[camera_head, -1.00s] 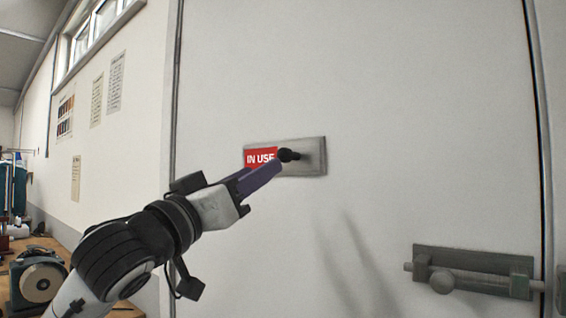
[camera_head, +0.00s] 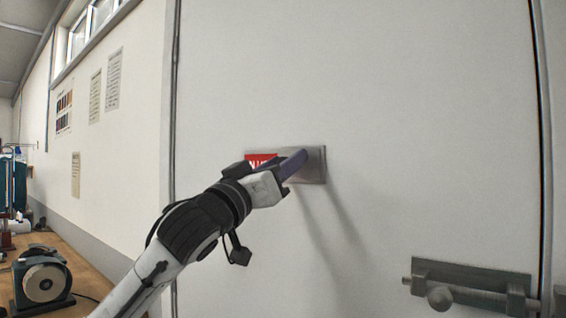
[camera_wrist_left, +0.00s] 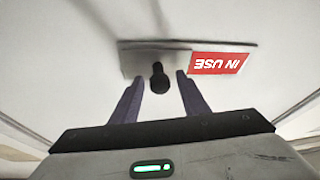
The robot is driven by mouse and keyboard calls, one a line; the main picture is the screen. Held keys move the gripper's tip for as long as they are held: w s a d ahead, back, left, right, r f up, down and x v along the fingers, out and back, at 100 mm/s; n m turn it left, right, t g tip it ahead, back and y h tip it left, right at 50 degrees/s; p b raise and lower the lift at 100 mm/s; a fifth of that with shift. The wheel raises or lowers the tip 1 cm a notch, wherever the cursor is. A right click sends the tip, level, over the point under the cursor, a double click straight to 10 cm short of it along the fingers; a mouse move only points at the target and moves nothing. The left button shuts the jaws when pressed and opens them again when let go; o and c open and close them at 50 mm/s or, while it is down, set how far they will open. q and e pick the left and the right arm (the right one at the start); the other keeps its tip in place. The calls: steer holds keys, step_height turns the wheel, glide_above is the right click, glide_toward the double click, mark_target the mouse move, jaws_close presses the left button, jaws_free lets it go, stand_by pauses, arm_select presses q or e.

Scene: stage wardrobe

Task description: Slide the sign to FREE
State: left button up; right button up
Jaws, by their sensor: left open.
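The sign is a grey metal plate (camera_head: 317,166) on the pale door, with a red panel (camera_head: 257,159) at its left end. In the left wrist view the panel (camera_wrist_left: 218,63) reads IN USE upside down. A short black knob (camera_wrist_left: 159,78) stands out from the plate (camera_wrist_left: 134,60) beside the red panel. My left gripper (camera_head: 302,155) is open in front of the plate. In the wrist view its two purple fingers (camera_wrist_left: 159,84) are apart, one on each side of the knob. In the head view the fingers hide the knob and part of the panel.
A grey sliding bolt (camera_head: 470,287) is fixed low on the door (camera_head: 420,120) at the right. A bench grinder (camera_head: 42,280) stands on a wooden bench at the lower left. The door around the sign is clear.

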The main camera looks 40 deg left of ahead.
arm_select(q)
jaws_close()
steer(key=a, duration=1.1)
steer(key=shift+w+a, duration=0.2)
steer(key=shift+w, duration=0.2)
jaws_free()
steer(key=shift+a, duration=0.15)
